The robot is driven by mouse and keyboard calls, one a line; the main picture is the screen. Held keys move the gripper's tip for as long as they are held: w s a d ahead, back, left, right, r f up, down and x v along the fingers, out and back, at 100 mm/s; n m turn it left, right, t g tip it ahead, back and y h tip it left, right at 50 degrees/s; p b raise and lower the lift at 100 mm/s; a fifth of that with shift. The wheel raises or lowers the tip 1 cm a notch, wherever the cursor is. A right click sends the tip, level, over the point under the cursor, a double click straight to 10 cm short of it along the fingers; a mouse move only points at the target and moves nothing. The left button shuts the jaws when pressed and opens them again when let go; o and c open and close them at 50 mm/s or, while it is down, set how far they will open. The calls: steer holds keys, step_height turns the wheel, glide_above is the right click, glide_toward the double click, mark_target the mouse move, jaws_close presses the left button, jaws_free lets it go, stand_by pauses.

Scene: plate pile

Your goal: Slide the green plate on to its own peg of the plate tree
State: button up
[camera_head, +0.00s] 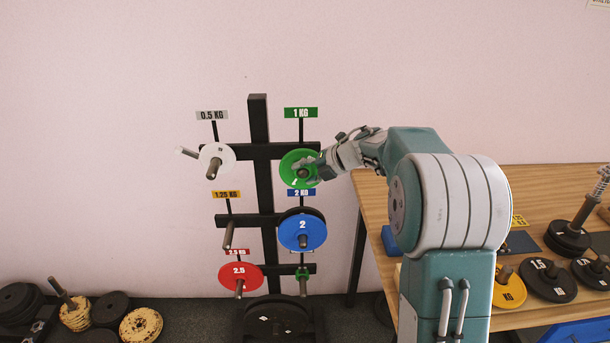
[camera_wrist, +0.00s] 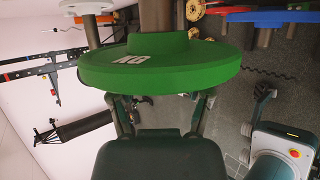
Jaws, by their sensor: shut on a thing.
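The green plate (camera_head: 293,181) is at the top right of the plate tree (camera_head: 259,124), below the green 1 KG sign (camera_head: 301,113). My gripper (camera_head: 322,170) is shut on its right rim. The plate stands upright, facing the front. A short peg end (camera_head: 303,173) shows at its centre; how far the peg passes through is unclear. In the wrist view the green plate (camera_wrist: 200,64) spans the space before the fingers, with its raised hub and part of "KG" visible. My fingers are partly hidden behind it.
The white plate (camera_head: 226,156), blue plate (camera_head: 316,242) and red plate (camera_head: 224,280) hang on other pegs. The 1.25 KG peg (camera_head: 229,236) is bare. A wooden table (camera_head: 540,190) with several plates stands right. Loose weights (camera_head: 140,323) lie on the floor left.

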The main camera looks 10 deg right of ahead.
steer(key=shift+w+d+r, duration=0.1)
steer(key=shift+w+d, duration=0.05)
steer(key=shift+w, duration=0.7)
steer(key=shift+w, duration=0.1)
stand_by(0.3)
steer(key=shift+w+d, duration=0.15)
steer(key=shift+w, duration=0.55)
steer(key=shift+w, duration=0.25)
steer(key=shift+w+d, duration=0.25)
steer(key=shift+w, duration=0.65)
steer(key=shift+w, duration=0.15)
steer(key=shift+w+d, duration=0.15)
steer(key=shift+w, duration=0.35)
